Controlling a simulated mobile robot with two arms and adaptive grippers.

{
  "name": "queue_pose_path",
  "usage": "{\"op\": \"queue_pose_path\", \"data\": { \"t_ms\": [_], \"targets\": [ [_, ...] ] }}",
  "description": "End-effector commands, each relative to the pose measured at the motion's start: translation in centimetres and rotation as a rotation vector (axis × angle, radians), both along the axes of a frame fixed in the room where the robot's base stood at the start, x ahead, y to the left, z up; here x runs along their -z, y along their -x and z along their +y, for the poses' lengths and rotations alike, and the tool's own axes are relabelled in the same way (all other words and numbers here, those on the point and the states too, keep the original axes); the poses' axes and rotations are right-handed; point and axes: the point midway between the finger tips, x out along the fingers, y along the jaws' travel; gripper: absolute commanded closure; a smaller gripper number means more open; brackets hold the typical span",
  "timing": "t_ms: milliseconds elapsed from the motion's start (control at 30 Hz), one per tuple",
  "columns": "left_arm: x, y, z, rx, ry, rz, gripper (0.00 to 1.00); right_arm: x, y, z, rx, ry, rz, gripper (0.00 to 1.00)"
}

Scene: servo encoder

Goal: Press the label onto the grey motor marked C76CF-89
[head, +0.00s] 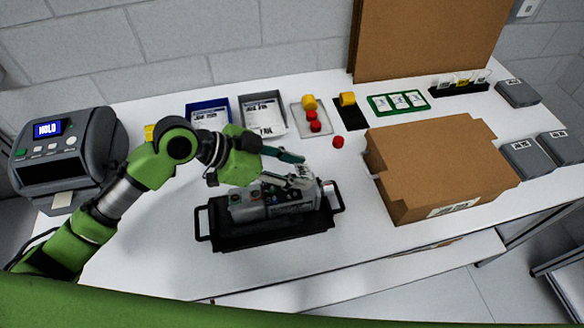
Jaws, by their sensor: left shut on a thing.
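A grey motor (250,204) lies on its side in a black tray with handles (270,235) near the front middle of the table. Its marking is too small to read. My left gripper (302,171) reaches in from the left, just above the motor's right part. Its fingers are shut on a small pale piece, which seems to be the label (304,172). I cannot tell whether this piece touches the motor. The gripper hides part of the motor's top. My right gripper is not in view.
A label printer (65,150) reading HOLD stands at the left. A cardboard box (440,165) lies right of the tray. Bins (262,116), red and yellow knobs (315,126), a green card holder (398,102) and grey boxes (527,158) line the back and right. Bare table surrounds the tray.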

Motion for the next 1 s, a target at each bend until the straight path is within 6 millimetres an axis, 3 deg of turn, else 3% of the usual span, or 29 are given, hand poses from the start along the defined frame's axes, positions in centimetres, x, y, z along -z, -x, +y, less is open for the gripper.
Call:
{"op": "queue_pose_path", "data": {
  "t_ms": [100, 433, 867, 967, 1000],
  "targets": [
    [1.3, -0.1, -0.3, 0.000, 0.000, 0.001, 0.69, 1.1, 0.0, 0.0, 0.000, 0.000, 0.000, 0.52],
    [3.5, -0.4, -1.1, 0.000, 0.000, 0.000, 0.69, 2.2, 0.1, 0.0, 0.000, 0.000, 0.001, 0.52],
    [4.1, -0.4, -1.3, 0.001, 0.000, 0.000, 0.69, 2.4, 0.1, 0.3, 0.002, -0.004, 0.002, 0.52],
    [4.1, -0.4, -1.3, 0.001, -0.001, 0.001, 0.44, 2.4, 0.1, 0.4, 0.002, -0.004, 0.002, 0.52],
    [4.1, -0.4, -1.3, 0.001, -0.001, 0.001, 0.44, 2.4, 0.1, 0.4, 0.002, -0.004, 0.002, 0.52]
  ]
}}
